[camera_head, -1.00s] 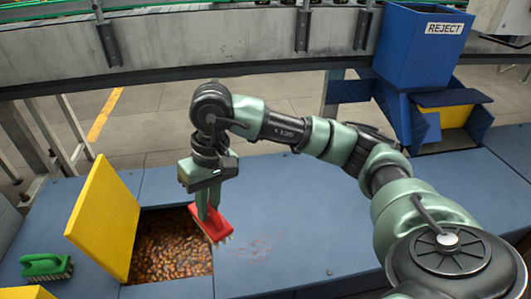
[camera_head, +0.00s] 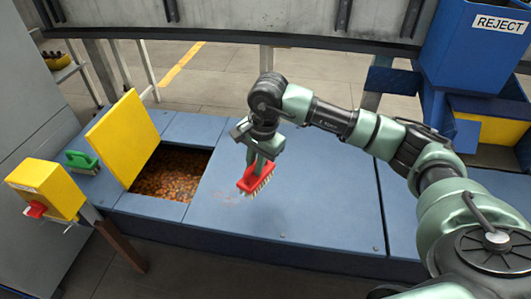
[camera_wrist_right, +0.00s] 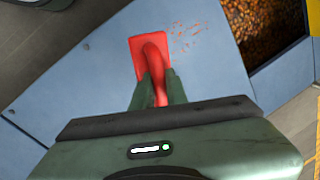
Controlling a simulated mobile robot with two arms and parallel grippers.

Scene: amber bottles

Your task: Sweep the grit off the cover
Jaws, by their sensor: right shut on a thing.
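My right gripper (camera_head: 260,162) is shut on the handle of a red brush (camera_head: 252,180), its pale bristles pointing down. The brush is over the blue cover (camera_head: 310,205), to the right of the grit; I cannot tell whether the bristles touch the cover. The grit (camera_head: 230,193) is a faint patch of reddish specks between the brush and the open hatch. In the right wrist view the brush (camera_wrist_right: 150,45) sits between the fingers (camera_wrist_right: 157,85), with the grit (camera_wrist_right: 187,38) just beside it on the cover (camera_wrist_right: 85,75). My left gripper is not in view.
The hatch opening (camera_head: 172,172) holds brown pieces, with a yellow lid (camera_head: 124,137) raised at its left. A green brush (camera_head: 82,162) lies left of the lid. A yellow box (camera_head: 48,188) stands front left, a blue REJECT bin (camera_head: 470,50) back right. The cover's right part is clear.

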